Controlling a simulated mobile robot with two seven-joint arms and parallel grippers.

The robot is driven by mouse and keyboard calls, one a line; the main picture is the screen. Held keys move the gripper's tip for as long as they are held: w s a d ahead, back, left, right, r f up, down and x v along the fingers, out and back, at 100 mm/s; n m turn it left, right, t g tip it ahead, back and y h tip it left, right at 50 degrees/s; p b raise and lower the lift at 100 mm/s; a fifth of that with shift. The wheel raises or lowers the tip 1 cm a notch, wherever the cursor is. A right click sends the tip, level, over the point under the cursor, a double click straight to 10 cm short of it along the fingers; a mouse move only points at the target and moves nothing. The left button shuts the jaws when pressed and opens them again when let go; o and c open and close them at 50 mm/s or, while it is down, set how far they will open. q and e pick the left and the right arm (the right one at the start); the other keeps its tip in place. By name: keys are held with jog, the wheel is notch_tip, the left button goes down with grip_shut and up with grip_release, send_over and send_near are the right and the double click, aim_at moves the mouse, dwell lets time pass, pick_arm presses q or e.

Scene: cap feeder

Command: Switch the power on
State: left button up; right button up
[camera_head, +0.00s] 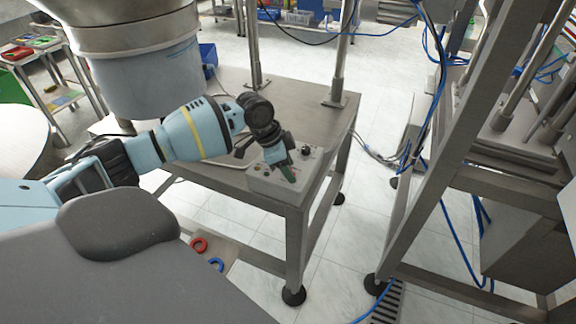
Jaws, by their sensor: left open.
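A light grey control box (262,183) sits on the near right corner of the metal table (312,118). It has a black knob (306,150) on its top and small buttons; a power switch is too small to make out. My left gripper (288,174) is over the box's top, its fingers pointing down and right. It is open, and part of the box's top is hidden behind it. I cannot tell whether a fingertip touches the box. My right gripper is not in view.
A steel frame (420,170) with blue cables stands to the right. Tiled floor (345,235) is clear between them.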

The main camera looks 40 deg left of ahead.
pick_arm(q)
jog(key=shift+c, duration=0.3)
jog(key=c, duration=0.9)
jog(key=shift+c, duration=0.2)
